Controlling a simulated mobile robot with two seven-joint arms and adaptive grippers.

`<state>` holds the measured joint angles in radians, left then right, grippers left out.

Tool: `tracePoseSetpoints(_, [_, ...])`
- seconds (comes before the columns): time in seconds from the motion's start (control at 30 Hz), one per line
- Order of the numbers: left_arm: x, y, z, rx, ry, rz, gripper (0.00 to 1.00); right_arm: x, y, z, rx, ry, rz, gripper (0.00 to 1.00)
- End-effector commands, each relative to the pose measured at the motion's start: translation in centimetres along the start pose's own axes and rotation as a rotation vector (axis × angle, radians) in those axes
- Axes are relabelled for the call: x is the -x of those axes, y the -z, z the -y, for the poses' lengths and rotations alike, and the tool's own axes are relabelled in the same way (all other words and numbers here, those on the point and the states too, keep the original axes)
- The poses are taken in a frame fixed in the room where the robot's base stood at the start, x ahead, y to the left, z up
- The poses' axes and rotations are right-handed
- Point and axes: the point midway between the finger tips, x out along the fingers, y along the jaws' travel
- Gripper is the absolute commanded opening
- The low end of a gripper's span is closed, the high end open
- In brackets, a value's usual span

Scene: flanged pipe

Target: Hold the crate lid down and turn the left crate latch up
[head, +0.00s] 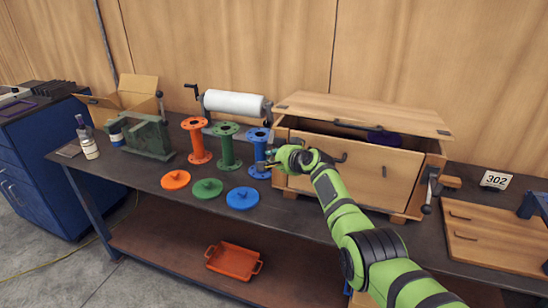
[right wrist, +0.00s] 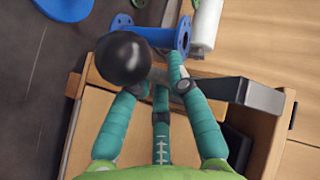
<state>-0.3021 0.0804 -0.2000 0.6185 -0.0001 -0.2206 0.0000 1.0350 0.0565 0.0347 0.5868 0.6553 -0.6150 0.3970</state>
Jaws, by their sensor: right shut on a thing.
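The wooden crate (head: 350,170) stands on the bench. Its lid (head: 365,112) lies over the top, and a dark gap shows between lid and front panel. My right gripper (head: 275,160) is at the crate's front left corner. In the right wrist view its fingers (right wrist: 158,82) are shut around the arm of the left crate latch (right wrist: 235,92), just beside its black ball knob (right wrist: 122,58). In the head view the gripper mostly hides this latch. The right crate latch (head: 430,192) hangs with its knob low. My left gripper is not in view; nothing of mine touches the lid.
A blue flanged spool (head: 260,150) stands close left of my gripper, with green (head: 230,148) and orange (head: 197,142) ones beyond. Three flat discs lie in front. A white roll (head: 235,104) stands behind. Wooden boards (head: 495,235) lie right of the crate.

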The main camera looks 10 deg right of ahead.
Motion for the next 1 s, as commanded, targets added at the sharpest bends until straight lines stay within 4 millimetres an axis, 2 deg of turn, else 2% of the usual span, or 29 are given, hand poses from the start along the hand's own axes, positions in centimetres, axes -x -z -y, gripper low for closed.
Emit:
tracePoseSetpoints(0.03, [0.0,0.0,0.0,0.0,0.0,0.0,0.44,0.0,-0.1,0.0,0.0,0.0,0.002,0.0])
tracePoseSetpoints(0.07, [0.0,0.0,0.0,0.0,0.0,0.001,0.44,0.0,-0.1,0.0,0.0,0.0,0.002,0.26])
tracePoseSetpoints(0.1, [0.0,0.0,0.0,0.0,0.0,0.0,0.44,0.0,-0.1,0.0,0.0,0.0,0.002,0.42])
tracePoseSetpoints(0.13, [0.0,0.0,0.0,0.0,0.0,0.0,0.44,0.0,-0.1,0.0,0.0,0.0,0.002,0.44])
tracePoseSetpoints(0.63, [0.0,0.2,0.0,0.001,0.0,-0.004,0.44,0.5,0.1,-0.1,0.0,0.002,0.0,0.44])
tracePoseSetpoints(1.0, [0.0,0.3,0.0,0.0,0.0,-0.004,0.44,3.6,0.0,-0.1,0.003,0.001,-0.002,0.44])
